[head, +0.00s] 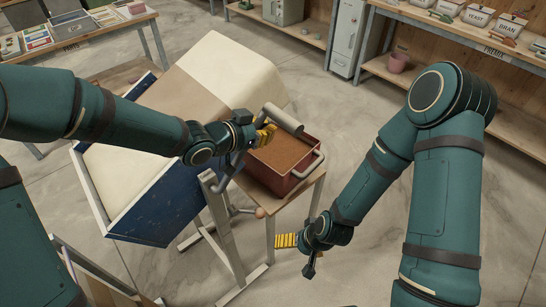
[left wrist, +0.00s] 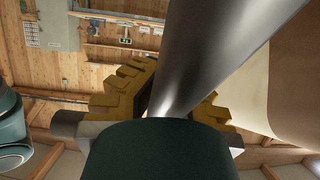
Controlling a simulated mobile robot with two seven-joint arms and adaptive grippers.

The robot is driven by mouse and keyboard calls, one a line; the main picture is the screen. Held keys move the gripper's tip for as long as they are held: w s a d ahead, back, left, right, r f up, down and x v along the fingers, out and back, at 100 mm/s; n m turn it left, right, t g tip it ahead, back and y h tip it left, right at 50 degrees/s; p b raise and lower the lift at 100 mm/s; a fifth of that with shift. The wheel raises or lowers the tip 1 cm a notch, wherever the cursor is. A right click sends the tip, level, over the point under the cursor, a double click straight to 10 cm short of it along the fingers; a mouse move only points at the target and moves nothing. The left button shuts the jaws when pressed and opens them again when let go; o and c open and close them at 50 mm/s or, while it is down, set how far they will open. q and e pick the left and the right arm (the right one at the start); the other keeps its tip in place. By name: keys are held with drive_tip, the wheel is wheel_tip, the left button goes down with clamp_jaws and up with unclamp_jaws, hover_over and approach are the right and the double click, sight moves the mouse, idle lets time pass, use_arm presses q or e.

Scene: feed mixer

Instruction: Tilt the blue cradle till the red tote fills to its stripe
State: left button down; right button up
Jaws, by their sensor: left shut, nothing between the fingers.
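The blue cradle (head: 160,208) stands tilted at left on a metal frame, with a large cream sack (head: 225,70) lying in it. A grey handle bar (head: 284,119) sticks out beside it. My left gripper (head: 264,134) is shut at this bar; the bar runs close across the yellow fingers in the left wrist view (left wrist: 215,60). The red tote (head: 266,178) stands just below and right of the gripper, holding brown feed (head: 285,160) up near its rim. Its stripe cannot be made out. My right gripper (head: 286,240) is low beside the tote's stand; its finger opening is unclear.
The tote rests on a small wooden stand (head: 308,197). A bench with labelled bins (head: 478,15) and a pink pot (head: 398,62) are at back right. A table with trays (head: 70,30) is at back left. Concrete floor is open around the stand.

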use_arm(q)
drive_tip(key=shift+f, duration=0.25)
drive_tip(key=c, duration=1.4)
unclamp_jaws()
drive_tip(key=shift+o, duration=0.2)
drive_tip(key=v, duration=1.2)
drive_tip(key=shift+r, duration=0.15)
